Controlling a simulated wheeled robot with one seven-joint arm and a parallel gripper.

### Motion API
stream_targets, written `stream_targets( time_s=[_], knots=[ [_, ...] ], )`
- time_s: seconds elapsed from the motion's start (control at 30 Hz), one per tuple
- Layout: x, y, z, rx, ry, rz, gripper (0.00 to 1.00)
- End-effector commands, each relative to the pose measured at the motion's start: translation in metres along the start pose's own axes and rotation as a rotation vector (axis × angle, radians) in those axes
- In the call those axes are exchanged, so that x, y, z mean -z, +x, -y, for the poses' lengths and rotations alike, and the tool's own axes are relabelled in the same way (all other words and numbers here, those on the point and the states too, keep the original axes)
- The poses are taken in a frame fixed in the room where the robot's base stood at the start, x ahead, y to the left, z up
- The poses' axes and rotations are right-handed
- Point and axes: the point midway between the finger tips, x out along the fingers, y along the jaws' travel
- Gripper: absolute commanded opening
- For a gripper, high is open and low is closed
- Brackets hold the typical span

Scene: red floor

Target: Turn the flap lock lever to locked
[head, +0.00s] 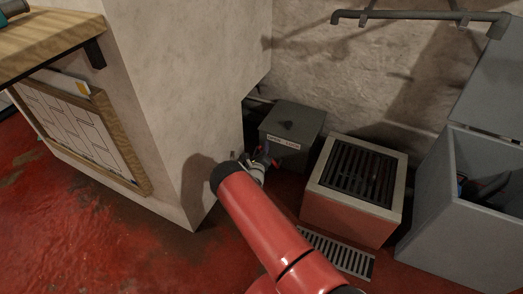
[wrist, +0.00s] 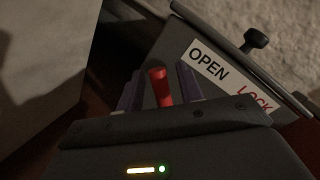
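The flap lock lever (wrist: 160,88) is a red rod in the wrist view, standing between the two fingers of my gripper (wrist: 161,92). A narrow gap shows on each side of it, so the fingers look open around it. Its lower end is hidden behind the gripper body. A white label (wrist: 222,74) reading OPEN in black and LOCK in red is on the dark grey box (head: 300,119); the lever stands left of the word OPEN. In the head view my gripper (head: 263,161) is at the box's front left, mostly hidden by my red arm.
A black knob (wrist: 256,38) sits on the box lid. A pale wall block (head: 190,90) stands close on the left. A red box with a dark grille (head: 352,215) and an open grey bin (head: 455,235) stand to the right. A floor grate (head: 340,252) lies in front.

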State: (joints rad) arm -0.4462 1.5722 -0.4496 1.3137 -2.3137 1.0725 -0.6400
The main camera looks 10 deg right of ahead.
Motion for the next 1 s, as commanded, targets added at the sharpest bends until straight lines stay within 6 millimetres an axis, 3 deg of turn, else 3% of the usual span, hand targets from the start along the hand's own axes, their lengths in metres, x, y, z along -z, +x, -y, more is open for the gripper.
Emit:
stream_targets(
  time_s=[0.1,0.37,1.0],
  knots=[
    [0.000,0.000,0.000,0.000,0.000,0.000,0.34],
    [0.000,0.000,0.000,0.000,0.001,0.000,0.00],
    [-0.003,-0.002,0.010,0.020,0.103,0.021,0.00]
  ],
)
